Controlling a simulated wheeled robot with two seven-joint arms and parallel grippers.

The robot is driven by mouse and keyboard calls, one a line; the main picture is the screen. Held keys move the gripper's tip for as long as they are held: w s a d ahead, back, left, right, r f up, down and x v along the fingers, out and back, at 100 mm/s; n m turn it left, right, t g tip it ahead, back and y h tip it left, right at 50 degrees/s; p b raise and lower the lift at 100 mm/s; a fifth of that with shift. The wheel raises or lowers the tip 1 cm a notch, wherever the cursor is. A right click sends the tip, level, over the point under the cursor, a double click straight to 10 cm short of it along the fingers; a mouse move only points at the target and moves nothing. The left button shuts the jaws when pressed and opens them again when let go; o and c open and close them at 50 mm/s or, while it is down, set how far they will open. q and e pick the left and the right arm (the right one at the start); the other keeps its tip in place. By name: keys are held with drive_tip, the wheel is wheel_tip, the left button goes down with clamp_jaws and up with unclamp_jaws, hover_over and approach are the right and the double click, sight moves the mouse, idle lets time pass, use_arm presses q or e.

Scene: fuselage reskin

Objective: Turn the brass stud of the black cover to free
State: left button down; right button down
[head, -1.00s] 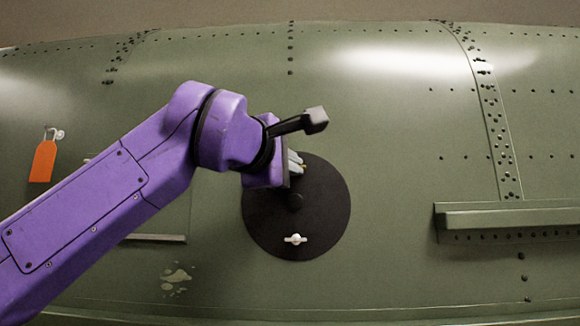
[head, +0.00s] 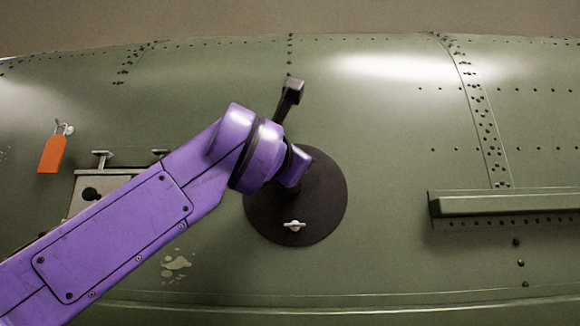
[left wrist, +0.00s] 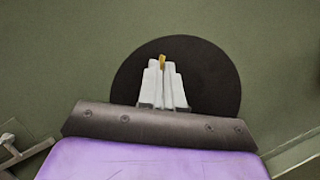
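The round black cover (head: 325,208) lies on the green fuselage skin, and it also shows in the left wrist view (left wrist: 215,80). A pale wing-shaped stud (head: 294,225) sits near its lower edge. The brass stud (left wrist: 163,61) shows as a small yellow piece between the fingertips of my left gripper (left wrist: 163,70), near the cover's upper part. The grey fingers are close together and appear shut on it. In the head view my purple wrist hides the fingertips and the brass stud. My right gripper is in neither view.
An orange tag (head: 52,154) hangs at the left. A pale panel (head: 86,190) with a dark knob and T-shaped fittings is partly behind my arm. A green ledge (head: 500,202) juts out at the right. The skin between cover and ledge is clear.

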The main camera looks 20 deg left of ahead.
use_arm(q)
drive_tip(key=shift+w+d+f+n+y+b, duration=0.1)
drive_tip(key=shift+n+y+b, duration=0.2)
drive_tip(key=shift+n+y, duration=1.05)
drive_tip(key=shift+s+d+r+n+y+b, duration=0.1)
drive_tip(key=shift+n+y+b, duration=0.3)
drive_tip(key=shift+n, duration=1.7)
drive_tip(key=shift+w+d+f+n+y+b, duration=0.1)
drive_tip(key=shift+n+y+b, duration=0.1)
drive_tip(key=shift+n+y, duration=1.15)
drive_tip(key=shift+n, duration=0.7)
drive_tip(key=shift+h, duration=0.4)
drive_tip(key=c, duration=1.3)
unclamp_jaws()
drive_tip(key=shift+w, duration=0.15)
